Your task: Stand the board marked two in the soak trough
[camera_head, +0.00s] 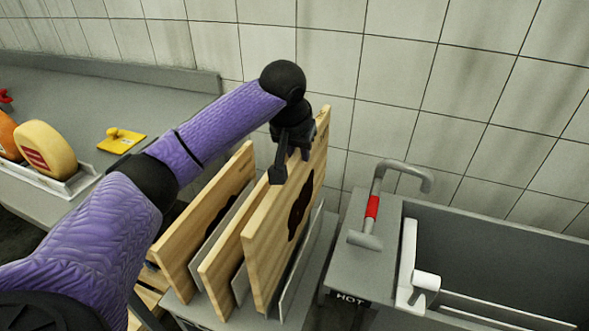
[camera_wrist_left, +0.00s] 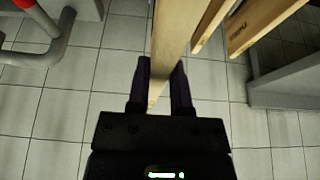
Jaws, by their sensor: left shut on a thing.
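My left gripper (camera_head: 291,160) is shut on the upper edge of a wooden board (camera_head: 268,240). This board is the rightmost of the wooden ones, stands upright and carries a large dark mark that I cannot read as a number. In the left wrist view the board (camera_wrist_left: 172,40) runs between the two fingers (camera_wrist_left: 161,80). It rises above its neighbours, at the rack; its lower edge is partly hidden. The soak trough (camera_head: 500,230), a grey basin with white rails inside, is to the right. My right gripper is not in view.
Two more wooden boards (camera_head: 178,250) (camera_head: 215,275) stand left of the held one, with thin grey dividers between. A bent tap (camera_head: 405,168) with a red band stands at the trough's left end. Cheese wheels (camera_head: 45,148) sit far left. A tiled wall is behind.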

